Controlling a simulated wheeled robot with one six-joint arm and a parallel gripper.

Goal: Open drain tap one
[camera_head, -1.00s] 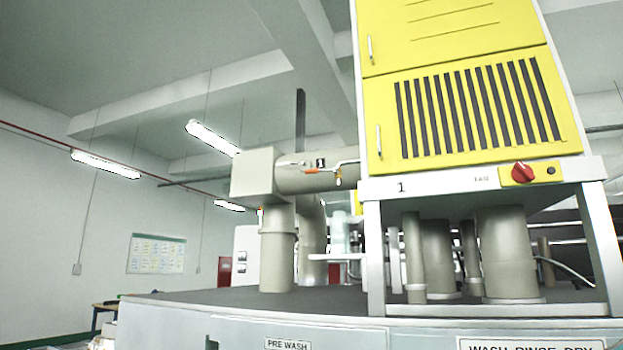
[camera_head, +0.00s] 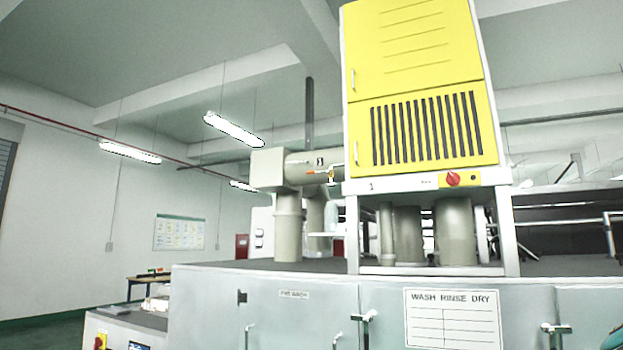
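A small tap with an orange lever (camera_head: 316,172) sits on the side of a thick beige horizontal pipe (camera_head: 300,160), left of the yellow cabinet. The lever looks roughly level. A small dark number plate is just above it, too small to read. Lower down, metal T-shaped fittings show on the grey machine front, one in the middle (camera_head: 364,317) and one at the right (camera_head: 555,330). I cannot tell whether either is a drain tap, and no number shows on them.
The yellow cabinet (camera_head: 415,85) stands on a white frame marked 1, with a red knob (camera_head: 453,179). The long grey machine (camera_head: 300,310) labelled PRE WASH and WASH RINSE DRY blocks the front. A control box (camera_head: 125,330) is lower left. Floor shows beyond it.

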